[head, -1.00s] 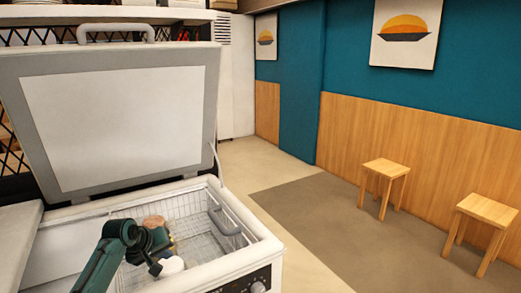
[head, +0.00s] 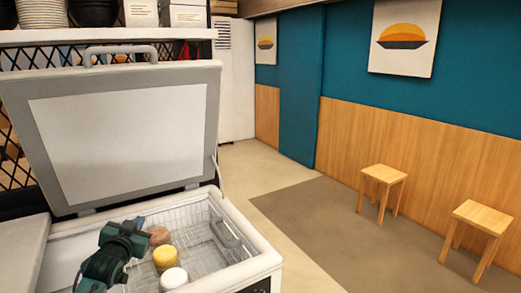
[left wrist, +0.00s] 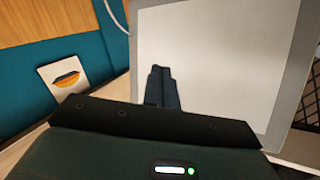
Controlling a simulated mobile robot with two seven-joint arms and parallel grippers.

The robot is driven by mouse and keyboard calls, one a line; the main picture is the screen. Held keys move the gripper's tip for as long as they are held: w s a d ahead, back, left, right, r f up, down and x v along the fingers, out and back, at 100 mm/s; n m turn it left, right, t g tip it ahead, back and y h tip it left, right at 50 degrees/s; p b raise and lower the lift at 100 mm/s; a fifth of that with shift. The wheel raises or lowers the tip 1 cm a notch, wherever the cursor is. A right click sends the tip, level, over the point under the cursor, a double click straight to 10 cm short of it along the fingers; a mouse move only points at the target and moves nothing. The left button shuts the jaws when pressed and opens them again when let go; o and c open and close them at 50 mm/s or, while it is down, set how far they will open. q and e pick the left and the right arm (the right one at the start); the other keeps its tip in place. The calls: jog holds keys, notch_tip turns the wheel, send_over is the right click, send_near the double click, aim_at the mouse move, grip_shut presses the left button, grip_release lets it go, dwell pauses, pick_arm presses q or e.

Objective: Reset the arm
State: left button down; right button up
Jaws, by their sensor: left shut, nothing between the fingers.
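My left arm comes in at the bottom left of the head view, over the open chest freezer (head: 262,262). My left gripper (head: 138,222) sits above the freezer's wire basket (head: 205,248), beside several small round tubs. In the left wrist view the fingers (left wrist: 162,70) are together with nothing between them, and the raised freezer lid (left wrist: 225,50) lies beyond. My right gripper is in neither view.
The freezer lid (head: 125,130) stands open behind the basket. A brownish tub (head: 158,235), a yellow tub (head: 165,258) and a white tub (head: 174,278) are in the basket. Two wooden stools (head: 384,175) stand at the right, with open floor between.

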pick_arm(q)
jog(key=shift+m+g+h, duration=0.3)
jog(key=shift+g+h, duration=0.6)
jog(key=s+d+f, duration=0.2)
jog(key=s+f, duration=0.1)
jog(key=s+d+f, duration=0.2)
jog(key=s+f, duration=0.1)
jog(key=f, duration=0.1)
jog(key=s+d+f, duration=0.2)
jog(key=f, duration=0.1)
jog(key=shift+s+d+f, duration=0.2)
jog(key=shift+s+f, duration=0.15)
jog(key=shift+s, duration=0.05)
jog(key=s+d+f+g+h, duration=0.1)
jog(key=s+d+f, duration=0.2)
jog(key=s, duration=0.6)
jog(key=s+d+f+g+h, duration=0.1)
jog(key=s+d+f, duration=0.3)
jog(key=s, duration=0.6)
jog(key=s+d+f+g, duration=0.2)
jog(key=s+d, duration=0.3)
jog(key=s, duration=0.4)
jog(key=shift+s+d+f+n+h, duration=0.2)
jog(key=shift+f+n+h, duration=0.2)
jog(key=shift+f, duration=0.35)
